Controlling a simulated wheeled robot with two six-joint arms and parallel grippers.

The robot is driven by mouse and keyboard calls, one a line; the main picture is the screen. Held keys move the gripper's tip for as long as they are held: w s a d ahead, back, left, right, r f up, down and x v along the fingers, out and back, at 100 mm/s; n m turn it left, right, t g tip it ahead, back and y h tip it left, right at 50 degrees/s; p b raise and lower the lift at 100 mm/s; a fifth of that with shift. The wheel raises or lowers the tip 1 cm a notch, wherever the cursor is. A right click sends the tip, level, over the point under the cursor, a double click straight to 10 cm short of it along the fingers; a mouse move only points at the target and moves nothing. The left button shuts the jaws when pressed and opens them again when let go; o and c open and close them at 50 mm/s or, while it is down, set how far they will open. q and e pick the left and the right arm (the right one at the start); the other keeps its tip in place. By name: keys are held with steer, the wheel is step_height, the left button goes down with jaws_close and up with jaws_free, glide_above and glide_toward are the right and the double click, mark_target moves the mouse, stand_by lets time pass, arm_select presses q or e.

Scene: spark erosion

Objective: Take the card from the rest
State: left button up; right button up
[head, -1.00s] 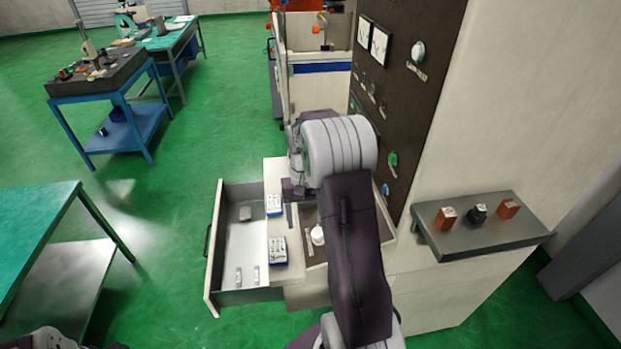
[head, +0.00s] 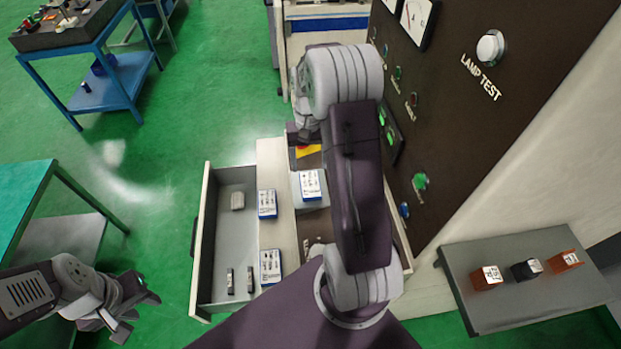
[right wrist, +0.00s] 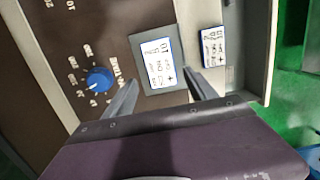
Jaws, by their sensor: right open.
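A white card with a blue edge and print (head: 310,184) lies on a small grey rest (head: 321,202) on the machine's dark panel. In the right wrist view the card (right wrist: 160,62) lies flat on the grey rest (right wrist: 163,90). My right gripper (right wrist: 162,90) is open and empty, its two fingers apart on either side of the rest's near end. In the head view its fingers are largely hidden by the arm. My left gripper (head: 136,310) is open and empty at the lower left, far from the card.
Two similar cards, one farther (head: 267,203) and one nearer (head: 270,266), lie on the ledge beside an open drawer (head: 234,220) with small pieces inside. A blue knob (right wrist: 99,80) sits near my right gripper. A shelf (head: 505,300) at right carries three small blocks.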

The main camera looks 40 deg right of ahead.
mark_target(310, 184)
steer(key=shift+s+a+f, duration=0.45)
steer(key=shift+s+f, duration=0.15)
steer(key=shift+f, duration=0.2)
steer(key=shift+w+d+f+p, duration=0.5)
steer(key=shift+f, duration=0.3)
steer(key=f, duration=0.1)
steer(key=f+p, duration=0.1)
steer(key=f, duration=0.2)
steer(key=shift+s+a+p, duration=0.25)
steer(key=shift+s+p, duration=0.05)
steer(key=shift+p, duration=0.05)
steer(key=shift+s+a+f, duration=0.15)
steer(key=shift+s, duration=0.05)
steer(key=shift+w+f, duration=0.1)
steer(key=shift+w, duration=0.05)
steer(key=c, duration=1.2)
arm_select(q)
step_height(310, 184, up, 3)
